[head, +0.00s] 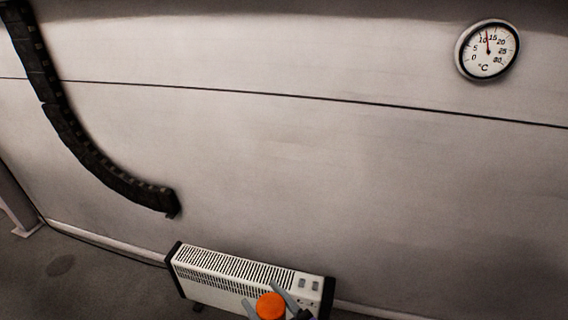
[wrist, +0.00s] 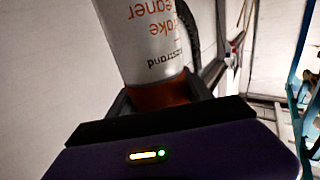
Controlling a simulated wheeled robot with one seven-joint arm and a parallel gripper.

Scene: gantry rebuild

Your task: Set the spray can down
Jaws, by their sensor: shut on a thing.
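The spray can (wrist: 148,42) is white with an orange band at the end nearest my gripper. Its printed label, with words like "cleaner", reads upside down in the wrist view. My gripper (wrist: 160,98) is shut on the can around its orange end. In the head view the can's round orange end (head: 270,306) shows at the bottom edge, between the fingers of my gripper (head: 272,300). The rest of the can is hidden or out of frame there. I cannot tell what lies directly beneath it.
A white convector heater (head: 235,270) stands by the wall, behind the can in the head view. A dark cable chain (head: 75,130) hangs at the left, and a round thermometer (head: 487,50) is on the wall. Grey floor (head: 80,285) shows at lower left. Blue framework (wrist: 300,80) shows at right in the wrist view.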

